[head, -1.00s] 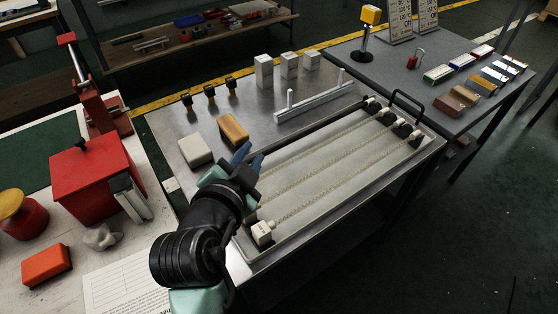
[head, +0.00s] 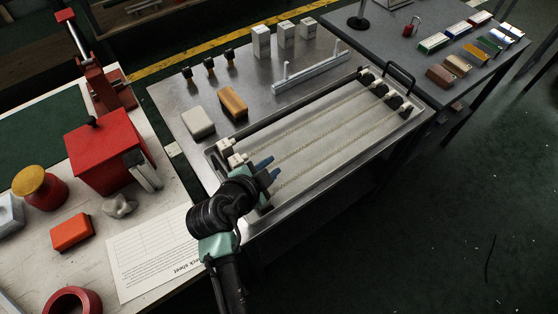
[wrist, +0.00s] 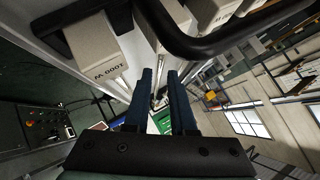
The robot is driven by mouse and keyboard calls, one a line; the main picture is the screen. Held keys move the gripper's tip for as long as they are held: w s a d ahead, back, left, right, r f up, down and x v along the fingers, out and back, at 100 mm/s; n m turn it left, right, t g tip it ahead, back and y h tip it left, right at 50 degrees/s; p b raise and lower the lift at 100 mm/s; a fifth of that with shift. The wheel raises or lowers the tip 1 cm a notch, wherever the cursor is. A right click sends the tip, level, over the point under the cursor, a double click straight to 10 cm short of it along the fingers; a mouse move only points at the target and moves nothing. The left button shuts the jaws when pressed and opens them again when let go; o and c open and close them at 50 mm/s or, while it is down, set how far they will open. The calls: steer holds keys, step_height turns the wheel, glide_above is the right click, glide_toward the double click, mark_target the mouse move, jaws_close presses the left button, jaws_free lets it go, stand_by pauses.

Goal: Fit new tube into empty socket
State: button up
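A shallow metal tray (head: 334,144) on the steel bench holds several thin, coiled pale tubes (head: 320,120) running lengthwise. White end sockets (head: 225,146) show at its left end and dark-and-white sockets (head: 378,88) at its right end. My gripper (head: 269,167) is over the tray's near left end and hides the sockets there. A white block marked 1000 W (wrist: 95,50) is left of the fingers there. I cannot tell which socket is empty or pick out a loose new tube.
A white stand with two posts (head: 312,74) lies behind the tray. An orange-brown block (head: 232,102) and a white block (head: 198,122) sit left of it. A black handle (head: 399,72) rises at the tray's right end. A red box (head: 105,152) stands on the left table.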

mark_target(278, 162)
steer(key=shift+x, duration=2.65)
steer(key=shift+d, duration=0.15)
jaws_close()
